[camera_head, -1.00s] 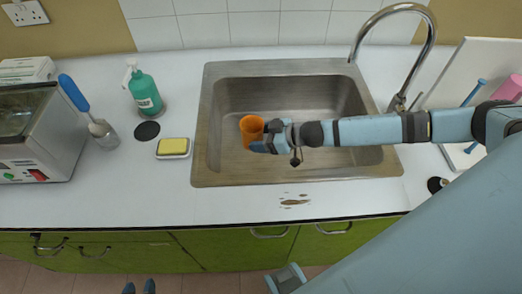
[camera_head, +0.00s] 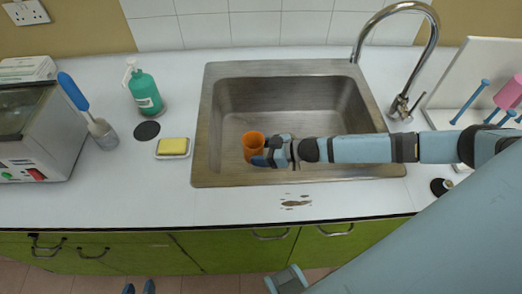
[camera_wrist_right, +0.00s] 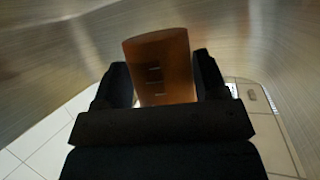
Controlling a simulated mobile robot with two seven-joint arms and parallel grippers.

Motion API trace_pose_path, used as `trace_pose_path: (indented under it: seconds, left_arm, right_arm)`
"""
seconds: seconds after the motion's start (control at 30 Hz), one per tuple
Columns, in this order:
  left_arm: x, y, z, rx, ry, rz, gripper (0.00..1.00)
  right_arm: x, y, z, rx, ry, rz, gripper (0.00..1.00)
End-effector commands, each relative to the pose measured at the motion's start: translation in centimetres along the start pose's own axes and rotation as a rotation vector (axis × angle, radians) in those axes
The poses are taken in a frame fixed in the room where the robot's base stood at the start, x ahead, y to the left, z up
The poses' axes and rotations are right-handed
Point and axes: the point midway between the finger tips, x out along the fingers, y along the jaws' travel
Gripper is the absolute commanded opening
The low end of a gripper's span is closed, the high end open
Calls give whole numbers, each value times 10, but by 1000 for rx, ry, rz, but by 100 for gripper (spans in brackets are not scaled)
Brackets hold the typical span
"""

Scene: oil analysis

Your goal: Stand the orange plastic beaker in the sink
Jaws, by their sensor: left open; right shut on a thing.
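The orange plastic beaker (camera_head: 253,142) is in the left front part of the sink (camera_head: 300,178), seen from above in the head view and roughly upright. My right gripper (camera_head: 262,160) is shut on its near side. In the right wrist view the beaker (camera_wrist_right: 163,70) stands between the two black fingers (camera_wrist_right: 165,88), with its faint scale marks showing. I cannot tell whether its base touches the sink floor. My left gripper (camera_head: 138,288) is open and empty at the bottom edge, in front of the counter; only its fingertips show.
A curved tap (camera_head: 430,50) stands behind the sink at the right. A yellow sponge on a dish (camera_head: 173,147), a green bottle (camera_head: 144,92) and a brush in a holder (camera_head: 103,134) stand left of the sink. A white peg rack (camera_head: 465,80) stands right. The rest of the sink is empty.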

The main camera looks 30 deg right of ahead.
Motion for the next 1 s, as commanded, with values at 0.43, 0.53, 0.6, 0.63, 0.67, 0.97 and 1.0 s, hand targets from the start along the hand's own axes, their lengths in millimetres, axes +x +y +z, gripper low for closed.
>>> trace_pose_path:
  seconds: [0.43,0.53,0.6,0.63,0.67,0.97,1.0]
  left_arm:
    - [1,0,1,-2,-2,1,43]
    - [1,0,1,-2,-2,1,43]
    - [1,0,1,-2,-2,1,43]
    - [1,0,1,-2,-2,1,43]
    - [1,0,1,-2,-1,1,43]
    - [-1,1,-2,0,3,1,43]
    - [-1,1,-2,0,2,1,43]
  right_arm:
    - [3,0,6,1,0,0,91]
    - [3,0,6,1,0,0,92]
    - [3,0,6,1,0,0,92]
    - [3,0,6,1,0,0,92]
    - [3,0,6,1,0,0,92]
    - [-19,0,-3,1,-4,1,92]
    - [-28,0,-3,1,-4,1,92]
